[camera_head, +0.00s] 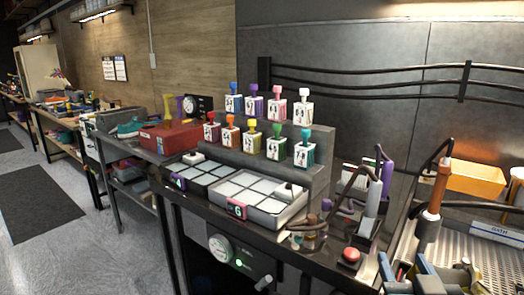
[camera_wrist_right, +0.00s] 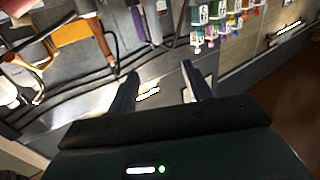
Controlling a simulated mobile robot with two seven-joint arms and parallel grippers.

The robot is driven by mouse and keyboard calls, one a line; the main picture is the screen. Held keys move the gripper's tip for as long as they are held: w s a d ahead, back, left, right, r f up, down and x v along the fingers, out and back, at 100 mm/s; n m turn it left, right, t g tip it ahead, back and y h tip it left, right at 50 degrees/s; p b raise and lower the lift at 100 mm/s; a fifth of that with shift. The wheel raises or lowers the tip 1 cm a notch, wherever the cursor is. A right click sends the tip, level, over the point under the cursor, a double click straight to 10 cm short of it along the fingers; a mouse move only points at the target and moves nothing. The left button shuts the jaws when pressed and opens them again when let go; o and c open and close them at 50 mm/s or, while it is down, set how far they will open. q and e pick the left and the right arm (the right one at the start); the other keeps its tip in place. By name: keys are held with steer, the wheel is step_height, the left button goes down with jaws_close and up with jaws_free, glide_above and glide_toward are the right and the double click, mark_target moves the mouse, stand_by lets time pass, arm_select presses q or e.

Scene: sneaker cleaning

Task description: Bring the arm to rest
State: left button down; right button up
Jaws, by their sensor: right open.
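My right gripper (camera_head: 408,270) shows at the bottom right edge of the head view, in front of the bench and only partly in frame. In the right wrist view its two dark fingers (camera_wrist_right: 160,88) stand apart with a clear gap between them. Nothing is held between the fingers. My left gripper is not in view in either picture.
Colored-top bottles (camera_head: 253,140) stand on a stepped rack, with a divided tray (camera_head: 262,222) before it. A white-tipped tool (camera_head: 373,190), an orange-handled tool (camera_head: 436,190), an orange bin (camera_head: 475,180) and a perforated metal tray (camera_head: 480,262) crowd the right side. Floor at left is open.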

steer(key=s+a+f+n+g+y+p, duration=0.1)
steer(key=a+f+n+g+y, duration=0.15)
steer(key=f, duration=0.55)
steer(key=s+a+f+n+g+y+p, duration=0.1)
steer(key=s+a+f+g, duration=0.15)
steer(key=f, duration=0.55)
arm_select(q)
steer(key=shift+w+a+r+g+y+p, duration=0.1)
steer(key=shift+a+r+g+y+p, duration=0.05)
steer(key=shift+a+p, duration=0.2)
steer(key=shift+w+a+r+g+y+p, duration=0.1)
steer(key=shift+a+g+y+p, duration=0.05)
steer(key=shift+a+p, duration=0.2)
arm_select(e)
steer(key=s+a+f+n+g+y, duration=0.1)
steer(key=s+a+f, duration=0.3)
steer(key=s+f, duration=0.4)
steer(key=shift+s+a+f+g+y, duration=0.25)
steer(key=shift+f+g+y, duration=0.35)
steer(key=shift+f, duration=0.9)
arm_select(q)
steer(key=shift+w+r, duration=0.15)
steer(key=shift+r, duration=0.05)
arm_select(e)
steer(key=shift+s, duration=0.1)
